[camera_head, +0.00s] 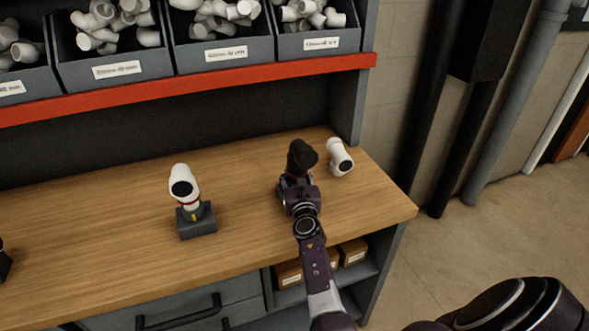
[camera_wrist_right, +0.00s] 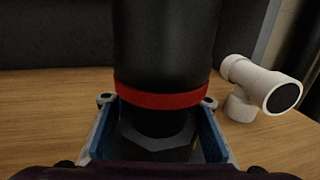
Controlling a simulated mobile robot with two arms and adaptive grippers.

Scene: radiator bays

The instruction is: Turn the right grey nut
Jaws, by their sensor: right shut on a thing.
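A black elbow fitting (camera_head: 302,156) stands upright on the bench at the right. In the right wrist view its black body (camera_wrist_right: 165,45) rises above a red ring (camera_wrist_right: 163,100). Below the ring is the dark grey hex nut (camera_wrist_right: 158,140). My right gripper (camera_head: 297,183) reaches in from the front, and its blue-padded fingers (camera_wrist_right: 158,125) are shut on the nut, one on each side. The nut's lower part is hidden by the gripper. My left gripper is not in view.
A white fitting on a grey block (camera_head: 198,222) stands left on the wooden bench (camera_head: 110,240). A loose white tee (camera_head: 340,158) lies just right of the black fitting. Bins of white fittings (camera_head: 222,54) sit on the shelf behind. Bench between the two fittings is clear.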

